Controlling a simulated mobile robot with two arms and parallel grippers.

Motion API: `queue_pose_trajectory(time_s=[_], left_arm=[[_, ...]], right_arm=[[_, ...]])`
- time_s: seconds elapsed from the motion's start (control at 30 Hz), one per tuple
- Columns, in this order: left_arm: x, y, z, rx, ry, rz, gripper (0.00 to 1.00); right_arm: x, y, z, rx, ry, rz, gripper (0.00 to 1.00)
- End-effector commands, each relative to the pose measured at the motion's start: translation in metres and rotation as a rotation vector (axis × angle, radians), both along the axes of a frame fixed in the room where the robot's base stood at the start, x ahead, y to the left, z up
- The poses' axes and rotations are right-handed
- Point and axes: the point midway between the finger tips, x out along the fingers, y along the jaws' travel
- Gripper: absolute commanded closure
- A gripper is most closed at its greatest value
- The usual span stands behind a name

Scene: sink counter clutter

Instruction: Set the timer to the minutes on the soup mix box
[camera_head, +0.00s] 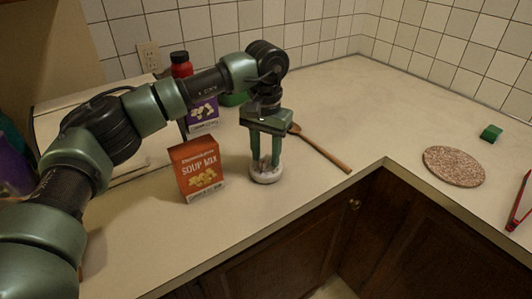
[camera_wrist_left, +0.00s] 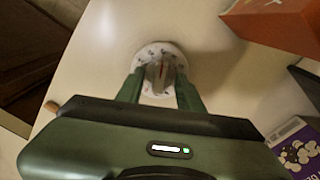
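The timer (camera_head: 266,174) is a small white round dial lying on the counter, right of the soup mix box. In the left wrist view the timer (camera_wrist_left: 147,56) shows dark marks around its rim and a grey ridged knob with a red line. The orange soup mix box (camera_head: 198,169) stands upright; its minutes are not readable here. It shows in part in the left wrist view (camera_wrist_left: 275,25). My left gripper (camera_head: 265,163) points down over the timer, its green fingers apart on either side of the knob, with small gaps showing. My right gripper is out of view.
A wooden spoon (camera_head: 322,150) lies right of the timer. A speckled round mat (camera_head: 453,166), a green block (camera_head: 491,133) and a red-edged object (camera_head: 521,205) are at the right.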

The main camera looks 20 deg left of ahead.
Motion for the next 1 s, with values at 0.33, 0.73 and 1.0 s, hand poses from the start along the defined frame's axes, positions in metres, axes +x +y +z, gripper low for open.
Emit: queue_pose_trajectory(time_s=[0.33,0.73,1.0], left_arm=[[0.001,0.000,0.008,0.000,-0.003,0.001,0.64],[0.001,0.000,0.069,0.000,-0.002,0.001,0.64],[0.000,0.000,0.078,-0.001,0.000,0.000,0.64]], right_arm=[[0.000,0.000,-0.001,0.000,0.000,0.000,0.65],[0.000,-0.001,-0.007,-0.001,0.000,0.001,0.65],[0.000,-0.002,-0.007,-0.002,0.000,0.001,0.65]])
